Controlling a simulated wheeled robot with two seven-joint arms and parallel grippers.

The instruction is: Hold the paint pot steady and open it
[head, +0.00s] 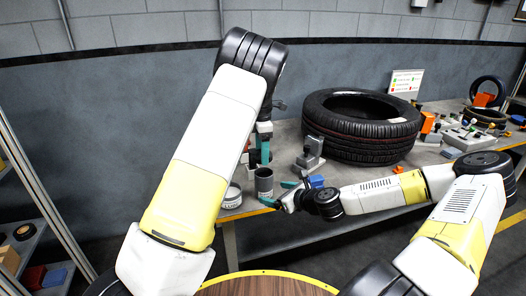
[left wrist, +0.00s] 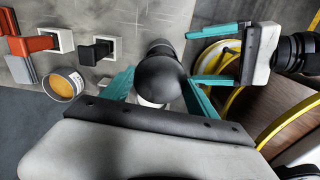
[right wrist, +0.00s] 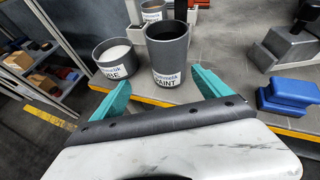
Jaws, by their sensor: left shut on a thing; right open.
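The paint pot (head: 264,184) is a dark grey cylinder with a white label, standing upright near the table's front edge. In the right wrist view the pot (right wrist: 168,58) appears open at the top, with a dark inside. My left gripper (head: 262,154) is above it, pointing down. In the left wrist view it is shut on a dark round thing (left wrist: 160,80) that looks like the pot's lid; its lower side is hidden. My right gripper (head: 291,194) is open and empty, low at the pot's right in the head view, its fingers apart from the pot.
An orange-filled pot (left wrist: 63,84) is farther along. A grey metal block (head: 311,153), blue blocks (right wrist: 290,97) and a large tyre (head: 360,126) occupy the table to the right.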

